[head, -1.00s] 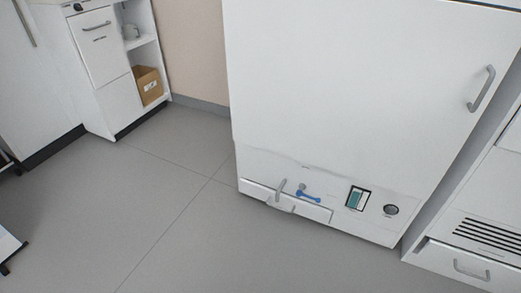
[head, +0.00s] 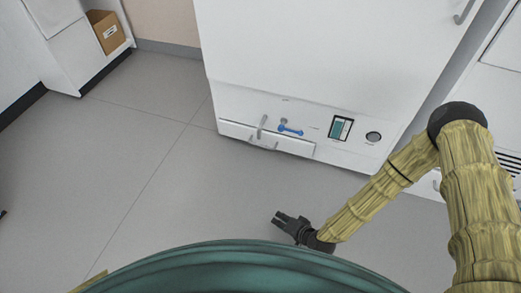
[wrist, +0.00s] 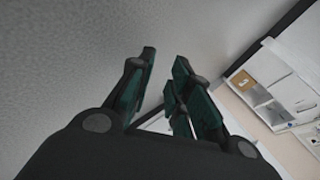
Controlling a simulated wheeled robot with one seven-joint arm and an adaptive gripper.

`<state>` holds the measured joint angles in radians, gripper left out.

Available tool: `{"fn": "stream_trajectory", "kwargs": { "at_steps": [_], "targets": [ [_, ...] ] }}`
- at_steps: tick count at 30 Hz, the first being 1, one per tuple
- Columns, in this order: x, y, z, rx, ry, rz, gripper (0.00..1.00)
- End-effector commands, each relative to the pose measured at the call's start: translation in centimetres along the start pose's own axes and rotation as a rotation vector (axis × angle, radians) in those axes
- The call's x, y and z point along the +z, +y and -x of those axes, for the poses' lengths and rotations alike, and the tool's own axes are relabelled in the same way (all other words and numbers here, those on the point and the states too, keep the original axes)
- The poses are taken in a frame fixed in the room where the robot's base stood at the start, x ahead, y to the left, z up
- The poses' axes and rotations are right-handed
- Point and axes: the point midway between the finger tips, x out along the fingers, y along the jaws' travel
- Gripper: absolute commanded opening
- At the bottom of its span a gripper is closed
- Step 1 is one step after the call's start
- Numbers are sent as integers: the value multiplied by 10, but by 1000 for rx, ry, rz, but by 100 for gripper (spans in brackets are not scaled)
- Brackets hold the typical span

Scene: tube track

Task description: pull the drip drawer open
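The drip drawer (head: 296,147) is a low, wide white front at the bottom left of a tall white cabinet in the head view. It looks closed or nearly so. Its pale handle (head: 263,144) sits near its middle. My gripper (head: 279,217) is over the floor in front of the drawer, apart from it and pointing left in the picture. The wrist view shows my gripper (wrist: 165,65) with its fingers apart and nothing between them. The drawer is not clearly visible in the wrist view.
Just above the drawer are an upright grey lever (head: 262,126) and a blue-handled valve (head: 290,130). A small display (head: 340,128) and a round dial (head: 373,137) are to their right. A cardboard box (head: 106,31) sits on a shelf at left. The floor before the cabinet is clear.

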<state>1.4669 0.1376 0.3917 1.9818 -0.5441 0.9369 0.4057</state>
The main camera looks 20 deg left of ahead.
Motion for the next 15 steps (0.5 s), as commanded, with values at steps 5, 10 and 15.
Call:
{"fn": "stream_trajectory", "kwargs": {
  "at_steps": [5,10,15],
  "targets": [
    [-54,-53,-87,-311,173,-124,19],
    [-113,-83,-124,-553,310,-213,19],
    [-154,-90,-133,-700,392,-255,19]
  ]
}}
